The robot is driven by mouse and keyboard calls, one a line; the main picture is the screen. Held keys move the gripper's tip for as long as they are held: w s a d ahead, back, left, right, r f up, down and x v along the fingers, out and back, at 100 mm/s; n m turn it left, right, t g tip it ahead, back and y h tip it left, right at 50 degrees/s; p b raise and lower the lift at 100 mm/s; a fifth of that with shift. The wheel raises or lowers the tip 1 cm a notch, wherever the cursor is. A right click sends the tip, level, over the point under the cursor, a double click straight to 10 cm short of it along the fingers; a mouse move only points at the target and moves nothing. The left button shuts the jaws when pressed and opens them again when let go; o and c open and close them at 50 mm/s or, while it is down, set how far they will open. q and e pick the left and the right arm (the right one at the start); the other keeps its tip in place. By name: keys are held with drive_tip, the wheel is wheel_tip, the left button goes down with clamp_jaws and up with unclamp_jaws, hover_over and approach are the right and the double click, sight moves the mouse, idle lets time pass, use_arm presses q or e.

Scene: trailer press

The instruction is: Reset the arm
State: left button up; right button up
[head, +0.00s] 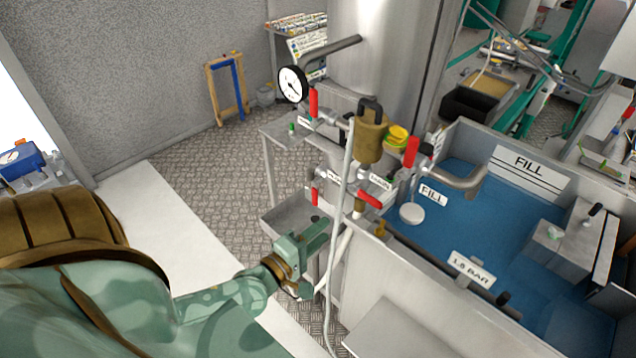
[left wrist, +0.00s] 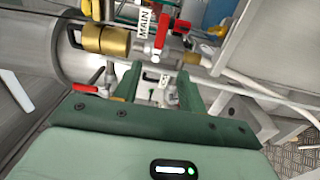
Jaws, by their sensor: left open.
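My green left arm comes in from the lower left in the head view. Its gripper (head: 312,240) is open, with nothing seen between the fingers. It appears in front of the pipework and below the red valve handles, near a hanging pale hose (head: 342,215). In the left wrist view, the two green fingers of the gripper (left wrist: 160,88) stand apart, pointing toward the valves and pipes. A red handle (left wrist: 163,28) beside a MAIN label shows beyond them. Contact with the pipework cannot be told. My right gripper is in neither view.
A pressure gauge (head: 292,84), brass cylinder (head: 371,138) and red-handled valves (head: 411,152) crowd the pipework. A blue-floored tank (head: 455,185) with metal walls lies right. The patterned floor (head: 205,170) at left is open.

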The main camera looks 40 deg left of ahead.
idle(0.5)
use_arm(q)
drive_tip(key=s+a+f+m+g+b, duration=0.1)
drive_tip(key=s+f+m+g+b, duration=0.4)
drive_tip(key=f, duration=0.7)
drive_tip(key=s+a+f+m+g, duration=0.15)
drive_tip(key=s+f+m, duration=0.45)
drive_tip(key=f, duration=0.7)
drive_tip(key=s+a+f+m+g+b, duration=0.1)
drive_tip(key=s+f+m+g+b, duration=0.4)
drive_tip(key=f, duration=0.7)
drive_tip(key=s+d+f+m+g+b, duration=0.2)
drive_tip(key=s+d+f+b, duration=0.2)
drive_tip(key=s+f, duration=0.5)
drive_tip(key=s+d+f+m+g+y+b, duration=0.1)
drive_tip(key=s+d+f+m+g+b, duration=0.1)
drive_tip(key=s+f+b, duration=0.4)
drive_tip(key=s+d+f+g, duration=0.1)
drive_tip(key=s+f, duration=0.3)
drive_tip(key=f, duration=0.4)
drive_tip(key=shift+s+d+f+m+g, duration=0.2)
drive_tip(key=shift+s+d+m+g, duration=0.15)
drive_tip(key=shift+d, duration=0.5)
